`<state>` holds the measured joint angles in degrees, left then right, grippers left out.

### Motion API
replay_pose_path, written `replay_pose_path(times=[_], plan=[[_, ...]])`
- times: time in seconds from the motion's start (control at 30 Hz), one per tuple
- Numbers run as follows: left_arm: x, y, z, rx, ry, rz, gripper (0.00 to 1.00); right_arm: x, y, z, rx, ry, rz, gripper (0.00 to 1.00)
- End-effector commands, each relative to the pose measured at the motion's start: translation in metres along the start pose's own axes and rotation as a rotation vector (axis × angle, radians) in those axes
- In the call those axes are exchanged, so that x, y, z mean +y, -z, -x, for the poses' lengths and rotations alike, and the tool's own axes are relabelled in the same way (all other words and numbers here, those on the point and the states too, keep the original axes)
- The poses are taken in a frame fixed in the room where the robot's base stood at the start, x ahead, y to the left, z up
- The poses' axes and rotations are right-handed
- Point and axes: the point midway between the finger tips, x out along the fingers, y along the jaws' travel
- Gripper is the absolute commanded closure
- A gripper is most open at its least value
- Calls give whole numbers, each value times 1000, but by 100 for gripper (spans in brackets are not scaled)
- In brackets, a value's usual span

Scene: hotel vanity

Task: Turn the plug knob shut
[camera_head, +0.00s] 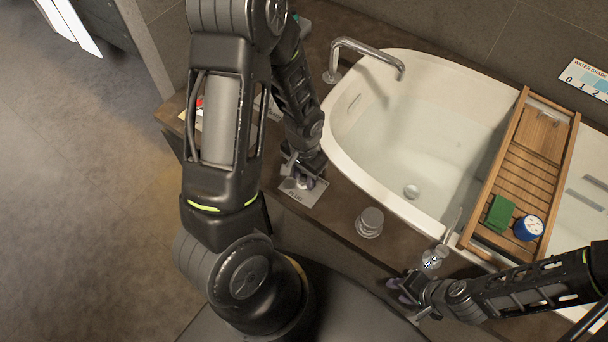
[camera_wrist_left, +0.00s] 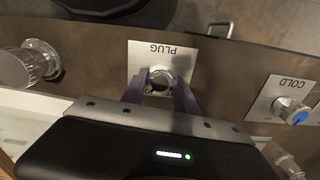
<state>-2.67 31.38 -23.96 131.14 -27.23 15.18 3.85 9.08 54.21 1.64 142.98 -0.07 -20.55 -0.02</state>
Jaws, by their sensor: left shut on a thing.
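The plug knob (camera_wrist_left: 160,77) is a small round metal knob on a pale plate (camera_wrist_left: 135,62) marked PLUG, upside down in the left wrist view. My left gripper (camera_wrist_left: 160,88) is shut on the knob, with one finger on each side. In the head view my left gripper (camera_head: 303,180) points down at the plate (camera_head: 312,196) on the tub's near ledge, and its fingers largely hide the knob. My right gripper (camera_head: 405,290) is low on the right, away from the knob; its finger gap is unclear.
The white tub (camera_head: 345,130) holds water, with a drain (camera_head: 411,191) in its floor. A wooden tray (camera_head: 490,172) spans it. A clear ribbed knob or jar (camera_head: 370,222) stands right of the plate. A blue-capped COLD knob (camera_wrist_left: 292,112) is on the plate's other side.

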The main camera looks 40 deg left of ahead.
Motion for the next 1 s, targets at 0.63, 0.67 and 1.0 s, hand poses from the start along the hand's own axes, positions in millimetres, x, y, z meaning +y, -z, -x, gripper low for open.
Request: replay_pose_path(times=[0.63,0.67,1.0], plan=[[0,0,0,0,0,12,100,0,0,0,0,0,0,64],[0,0,0,0,0,16,100,0,0,0,0,0,0,64],[0,0,0,0,1,154,100,1,0,-3,0,0,0,64]])
